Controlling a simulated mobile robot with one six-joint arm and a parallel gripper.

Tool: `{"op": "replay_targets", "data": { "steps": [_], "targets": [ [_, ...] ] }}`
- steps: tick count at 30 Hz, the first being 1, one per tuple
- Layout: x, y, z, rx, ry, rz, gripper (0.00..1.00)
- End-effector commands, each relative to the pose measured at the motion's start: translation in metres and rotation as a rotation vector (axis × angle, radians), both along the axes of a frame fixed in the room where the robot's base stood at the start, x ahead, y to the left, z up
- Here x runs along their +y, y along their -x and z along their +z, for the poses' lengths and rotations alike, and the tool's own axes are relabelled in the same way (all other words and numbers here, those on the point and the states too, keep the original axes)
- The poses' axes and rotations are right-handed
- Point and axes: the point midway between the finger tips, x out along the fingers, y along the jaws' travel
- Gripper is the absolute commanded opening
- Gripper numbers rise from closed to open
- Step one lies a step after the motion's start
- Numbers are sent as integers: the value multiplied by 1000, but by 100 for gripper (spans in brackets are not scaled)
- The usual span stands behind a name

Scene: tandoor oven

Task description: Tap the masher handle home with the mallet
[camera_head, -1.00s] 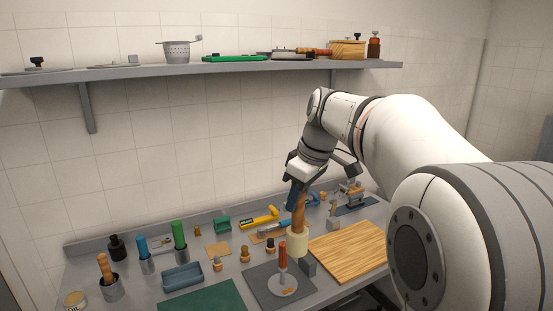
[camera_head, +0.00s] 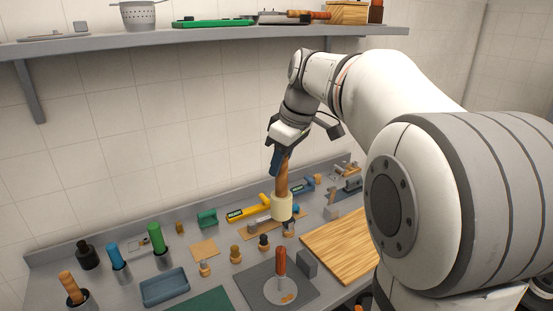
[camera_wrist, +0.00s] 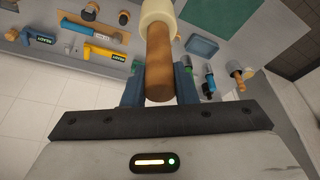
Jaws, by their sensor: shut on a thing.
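The mallet has a wooden handle (camera_head: 282,178) and a cream head (camera_head: 281,206) that hangs downward. My gripper (camera_head: 278,160) is shut on the upper handle. In the wrist view the handle (camera_wrist: 159,65) stands between my two blue fingers (camera_wrist: 158,90), and the head (camera_wrist: 157,12) is cut by the top edge. The masher has an upright red-orange handle (camera_head: 281,261) on a pale round disc (camera_head: 273,292), on a dark grey mat (camera_head: 248,279). In the head view the mallet head appears above the handle, apart from it. I cannot tell how far the handle is seated.
A grey block (camera_head: 307,263) stands right of the masher, by a wooden board (camera_head: 340,245). Behind are a yellow tool (camera_head: 250,211) and several small knobbed pieces (camera_head: 236,254). A shelf (camera_head: 200,33) runs above.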

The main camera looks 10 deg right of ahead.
Motion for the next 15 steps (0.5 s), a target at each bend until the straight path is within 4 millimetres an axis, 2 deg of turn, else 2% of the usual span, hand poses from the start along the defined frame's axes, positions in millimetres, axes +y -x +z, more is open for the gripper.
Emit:
{"op": "replay_targets", "data": {
  "steps": [7, 14, 15],
  "targets": [
    [1, 0, 2, -2, -1, -27, 0],
    [0, 0, 5, -4, -1, -156, 0],
    [0, 0, 0, -3, -2, -157, 0]
  ]
}}
